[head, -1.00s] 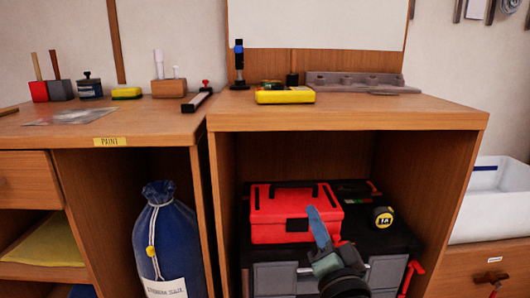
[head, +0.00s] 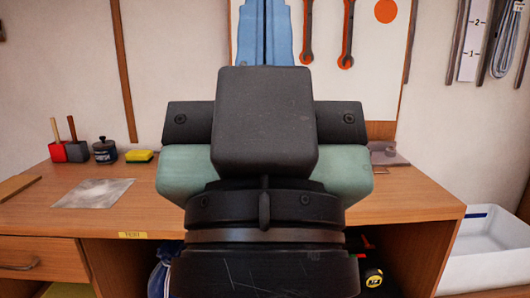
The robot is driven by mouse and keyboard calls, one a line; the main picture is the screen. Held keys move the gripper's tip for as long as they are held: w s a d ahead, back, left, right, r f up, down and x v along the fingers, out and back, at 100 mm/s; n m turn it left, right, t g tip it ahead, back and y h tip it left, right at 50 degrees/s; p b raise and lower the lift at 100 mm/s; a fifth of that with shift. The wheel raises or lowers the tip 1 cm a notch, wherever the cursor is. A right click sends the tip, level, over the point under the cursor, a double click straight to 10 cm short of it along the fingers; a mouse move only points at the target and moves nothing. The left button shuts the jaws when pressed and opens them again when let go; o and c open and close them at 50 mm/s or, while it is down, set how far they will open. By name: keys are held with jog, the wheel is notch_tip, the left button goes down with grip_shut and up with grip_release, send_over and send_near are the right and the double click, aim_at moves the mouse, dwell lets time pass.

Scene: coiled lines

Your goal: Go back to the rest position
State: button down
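My gripper (head: 265,22) stands upright close in front of the camera, at the middle of the head view. Its two blue fingers point up and lie side by side with only a thin dark line between them, so it looks shut. Nothing shows between them. The fingertips reach the top edge of the picture. The dark wrist and the grey-green hand body hide much of the bench behind. My gripper appears apart from the bench and everything on it.
The wooden bench (head: 420,205) spans the view behind my arm. On its left are a metal sheet (head: 95,194), a dark jar (head: 104,150) and a yellow sponge (head: 139,156). A tape measure (head: 371,280) shows below. A white bin (head: 480,268) stands right. Wrenches (head: 347,30) hang behind.

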notch_tip(320, 180, up, 26)
jog(key=p, duration=2.4)
jog(key=shift+r, duration=0.2)
jog(key=shift+f, duration=0.1)
